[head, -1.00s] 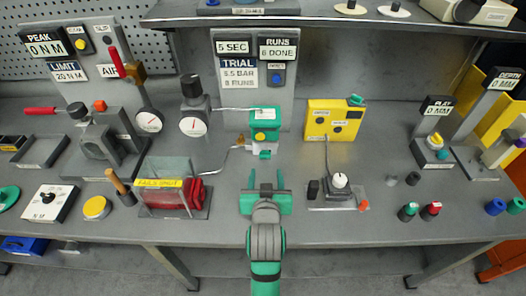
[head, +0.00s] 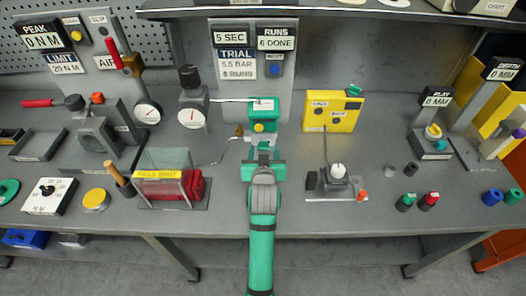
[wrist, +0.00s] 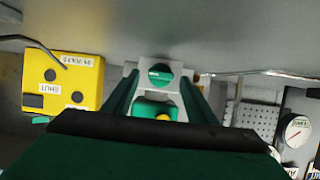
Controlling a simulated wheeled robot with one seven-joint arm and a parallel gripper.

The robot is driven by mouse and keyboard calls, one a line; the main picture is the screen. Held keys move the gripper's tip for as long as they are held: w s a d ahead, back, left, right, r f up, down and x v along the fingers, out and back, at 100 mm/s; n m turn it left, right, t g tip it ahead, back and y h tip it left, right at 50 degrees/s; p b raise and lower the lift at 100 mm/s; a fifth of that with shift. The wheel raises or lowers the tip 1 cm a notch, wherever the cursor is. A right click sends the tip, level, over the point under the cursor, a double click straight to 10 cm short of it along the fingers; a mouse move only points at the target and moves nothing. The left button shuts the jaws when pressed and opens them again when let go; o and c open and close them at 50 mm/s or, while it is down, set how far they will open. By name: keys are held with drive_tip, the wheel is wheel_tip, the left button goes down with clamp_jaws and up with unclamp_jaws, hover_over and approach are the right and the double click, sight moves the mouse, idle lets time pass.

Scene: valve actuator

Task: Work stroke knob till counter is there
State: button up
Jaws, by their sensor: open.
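The green round knob (wrist: 160,74) shows in the wrist view, on a pale block between my finger lines; I take it for the stroke knob. In the head view it is small and partly hidden by my gripper. Behind it stands the green actuator housing (head: 264,108) with a yellow button (head: 259,127). My gripper (head: 263,160) is open and empty, its fingers pointing at the knob from the front; I cannot tell whether they are level with its sides. The counter (head: 276,38) on the back panel reads RUNS 6 DONE. The trial card (head: 237,63) reads 5.5 bar, 8 runs.
A 5 SEC display (head: 231,37) is beside the counter. A yellow box (head: 333,111) with a grey cable stands right of the housing. A clear guard (head: 160,170) with a red part stands left of my gripper. A white-knobbed unit (head: 337,172) stands right.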

drive_tip(key=c, duration=1.1)
drive_tip(key=n+h, duration=0.2)
drive_tip(key=n, duration=0.1)
drive_tip(key=shift+a+f, duration=0.1)
drive_tip(key=shift+a, duration=0.25)
drive_tip(key=shift+a+f+n+t+h, duration=0.15)
drive_tip(key=shift+n+h, duration=0.35)
drive_tip(key=shift+n, duration=0.25)
drive_tip(key=shift+a+n+t+h, duration=0.15)
drive_tip(key=shift+n+h, duration=0.35)
drive_tip(key=shift+n, duration=0.25)
drive_tip(key=o, duration=1.1)
